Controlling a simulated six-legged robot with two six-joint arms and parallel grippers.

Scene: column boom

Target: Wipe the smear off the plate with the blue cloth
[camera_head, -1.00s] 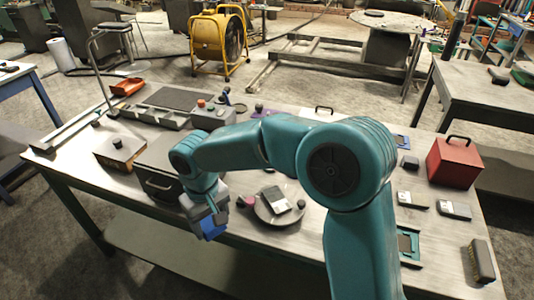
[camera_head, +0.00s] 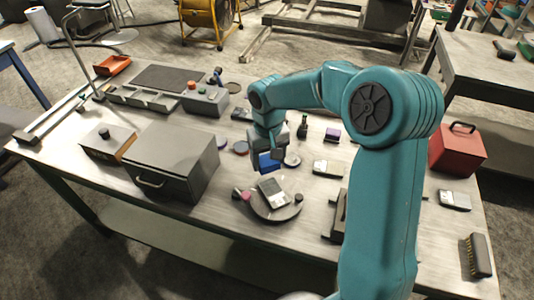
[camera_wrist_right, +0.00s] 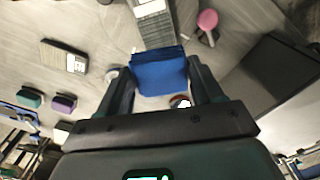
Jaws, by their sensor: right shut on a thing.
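My right gripper (camera_head: 270,152) is shut on the blue cloth (camera_head: 268,163), held over the middle of the bench. The right wrist view shows the cloth (camera_wrist_right: 160,72) folded between the two fingers. A round grey plate-like disc (camera_head: 262,212) lies nearer me, with a grey device (camera_head: 273,192) on it. A small pale disc (camera_head: 292,160) lies just right of the cloth. I cannot tell which disc is the plate, and I make out no smear. Whether the cloth touches anything below is unclear. My left gripper is out of view.
A large grey case (camera_head: 172,160) stands left of the gripper. A control box with buttons (camera_head: 205,99) is behind it. A red box (camera_head: 457,150) and a brush (camera_head: 479,255) are at the right. Small items surround the gripper on the bench (camera_head: 315,205).

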